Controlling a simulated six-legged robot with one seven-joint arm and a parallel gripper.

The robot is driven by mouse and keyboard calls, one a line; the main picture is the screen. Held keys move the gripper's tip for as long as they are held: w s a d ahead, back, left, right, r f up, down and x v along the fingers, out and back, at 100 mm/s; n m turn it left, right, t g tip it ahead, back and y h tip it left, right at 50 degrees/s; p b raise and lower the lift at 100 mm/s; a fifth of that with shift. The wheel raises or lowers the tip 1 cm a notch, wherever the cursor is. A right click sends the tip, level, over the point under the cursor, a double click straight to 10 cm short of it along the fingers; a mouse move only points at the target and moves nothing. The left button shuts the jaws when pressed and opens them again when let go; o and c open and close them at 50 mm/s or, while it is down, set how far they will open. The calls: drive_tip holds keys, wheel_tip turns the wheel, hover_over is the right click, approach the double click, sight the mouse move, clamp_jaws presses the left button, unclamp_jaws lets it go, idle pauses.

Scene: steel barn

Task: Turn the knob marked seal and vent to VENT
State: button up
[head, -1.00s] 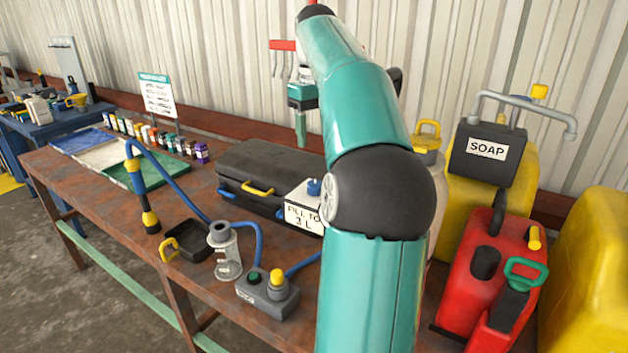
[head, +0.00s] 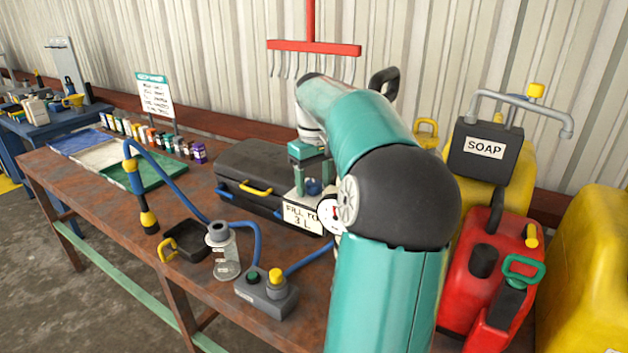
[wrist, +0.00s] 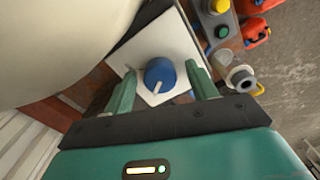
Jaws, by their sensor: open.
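A blue knob (wrist: 160,73) sits on a white square plate (wrist: 181,46) in the wrist view. A white pointer mark on the knob points down and slightly left in that view. I cannot read any seal or vent lettering. The knob (head: 314,187) also shows in the head view, partly hidden by the gripper. My gripper (wrist: 161,78) is open, with one green finger on each side of the knob. Both fingers look apart from it. In the head view my gripper (head: 314,178) points down over the knob.
A sign reading FILL TO 3 L (head: 302,217) and a dial gauge (head: 332,214) are close by. A black case (head: 262,165) lies behind. A grey box with buttons (head: 265,297) and a clear bottle (head: 225,255) stand in front. A red can (head: 490,265) stands right.

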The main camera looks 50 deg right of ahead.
drive_tip(key=c, duration=1)
drive_tip(key=shift+m, duration=0.3)
drive_tip(key=shift+w+m, duration=0.1)
drive_tip(key=shift+m, duration=1.1)
drive_tip(key=m, duration=0.3)
drive_tip(key=shift+m, duration=0.3)
drive_tip(key=m, duration=0.4)
drive_tip(key=shift+m, duration=1.7)
